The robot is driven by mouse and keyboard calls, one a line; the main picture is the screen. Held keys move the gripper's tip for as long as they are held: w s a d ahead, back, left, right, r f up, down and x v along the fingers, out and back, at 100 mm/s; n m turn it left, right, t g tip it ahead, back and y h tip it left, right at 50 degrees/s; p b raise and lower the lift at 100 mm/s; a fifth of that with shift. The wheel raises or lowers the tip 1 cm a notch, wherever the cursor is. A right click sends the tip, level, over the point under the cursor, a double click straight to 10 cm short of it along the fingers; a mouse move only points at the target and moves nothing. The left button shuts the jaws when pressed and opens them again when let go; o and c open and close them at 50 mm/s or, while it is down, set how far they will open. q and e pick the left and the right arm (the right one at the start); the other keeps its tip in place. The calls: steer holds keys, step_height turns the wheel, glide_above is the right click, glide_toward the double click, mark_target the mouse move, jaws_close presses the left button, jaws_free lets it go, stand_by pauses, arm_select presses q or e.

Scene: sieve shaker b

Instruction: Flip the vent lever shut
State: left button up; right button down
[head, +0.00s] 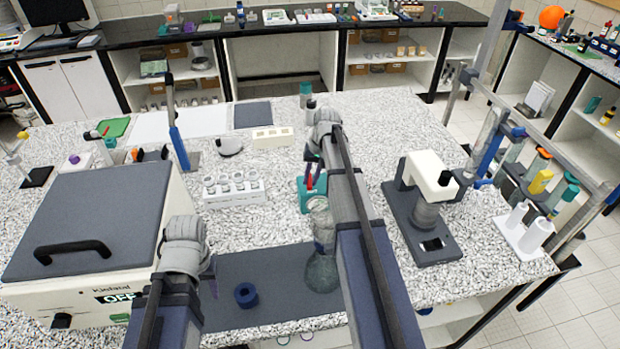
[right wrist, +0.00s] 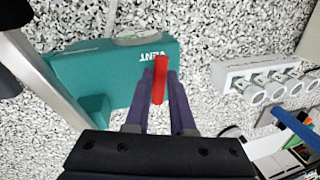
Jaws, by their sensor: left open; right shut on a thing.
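The vent box (head: 304,197) is a small teal block near the middle of the bench in the head view. In the right wrist view the teal box (right wrist: 110,75) carries the word VENT and a red lever (right wrist: 160,78). My right gripper (right wrist: 160,90) is shut on this lever, with a purple finger on each side. In the head view the red lever (head: 311,182) is partly hidden by my right gripper (head: 316,172) and arm. My left gripper (head: 213,278) hangs over the dark mat, open and apart from the box, its fingers mostly hidden by its wrist.
A lidded machine (head: 90,225) reading OFF stands at left. A white rack (head: 233,192) of small vessels stands left of the vent box. A glass flask (head: 322,270) and a blue ring (head: 246,295) are on the dark mat (head: 275,262). A white-and-grey instrument (head: 430,170) stands at right.

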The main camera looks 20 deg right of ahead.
steer(key=shift+d+n, duration=0.25)
steer(key=shift+n, duration=0.75)
steer(key=c, duration=0.8)
jaws_free()
steer(key=shift+o, duration=0.2)
steer(key=shift+r, duration=0.1)
step_height(320, 180, up, 8)
steer(key=d+p, duration=0.1)
steer(key=p, duration=0.6)
steer(key=shift+s+d+f+p, duration=0.2)
steer(key=shift+d+f+p, duration=0.05)
steer(key=shift+d+p, duration=0.1)
steer(key=shift+a, duration=0.1)
